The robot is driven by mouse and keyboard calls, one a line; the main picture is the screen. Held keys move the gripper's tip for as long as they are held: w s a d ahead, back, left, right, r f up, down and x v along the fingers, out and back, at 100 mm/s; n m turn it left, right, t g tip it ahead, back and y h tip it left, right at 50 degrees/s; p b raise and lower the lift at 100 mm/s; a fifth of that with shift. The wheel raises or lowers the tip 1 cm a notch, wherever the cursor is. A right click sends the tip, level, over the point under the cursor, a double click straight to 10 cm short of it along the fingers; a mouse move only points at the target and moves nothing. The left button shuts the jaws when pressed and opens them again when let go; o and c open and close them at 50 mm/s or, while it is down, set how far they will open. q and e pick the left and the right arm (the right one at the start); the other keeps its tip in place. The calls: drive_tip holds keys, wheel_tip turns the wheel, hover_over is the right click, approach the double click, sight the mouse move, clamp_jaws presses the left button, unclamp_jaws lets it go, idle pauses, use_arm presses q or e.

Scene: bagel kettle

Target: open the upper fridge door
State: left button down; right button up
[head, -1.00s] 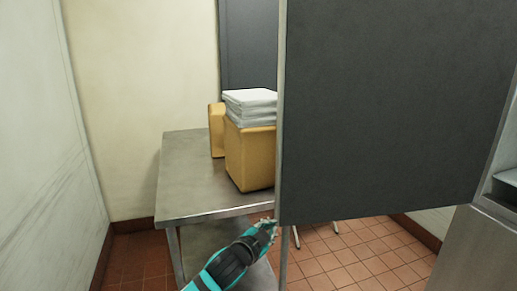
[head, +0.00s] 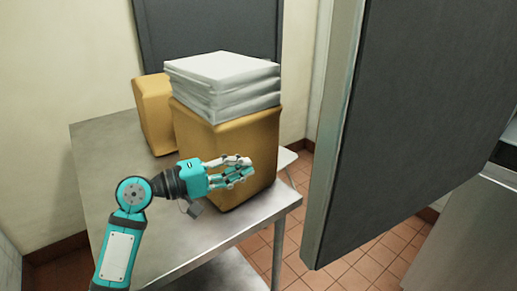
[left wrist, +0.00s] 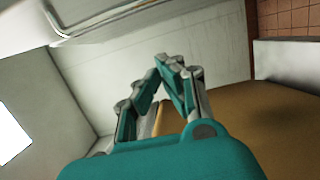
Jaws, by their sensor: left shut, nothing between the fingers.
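The upper fridge door (head: 425,130) is a large dark grey panel with a pale metal edge (head: 335,140). It stands swung out from the fridge at the right side of the head view. My left gripper (head: 246,168) is to the left of the door edge, clear of it, in front of the yellow-brown container. It is shut and empty. In the left wrist view its fingers (left wrist: 172,65) come together at the tips. No door handle shows. My right gripper is not in view.
A steel table (head: 120,200) holds two yellow-brown containers (head: 245,150) (head: 153,110), with folded white cloths (head: 225,80) on the nearer one. The fridge's steel lower part (head: 470,235) is at the right. Tiled floor (head: 290,255) shows between table and door.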

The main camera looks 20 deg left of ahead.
use_arm(q)
drive_tip(key=w+d+p, duration=0.4)
drive_tip(key=d+p, duration=0.1)
drive_tip(key=d, duration=0.6)
drive_tip(key=shift+r+p, duration=0.3)
drive_tip(key=shift+d, duration=0.15)
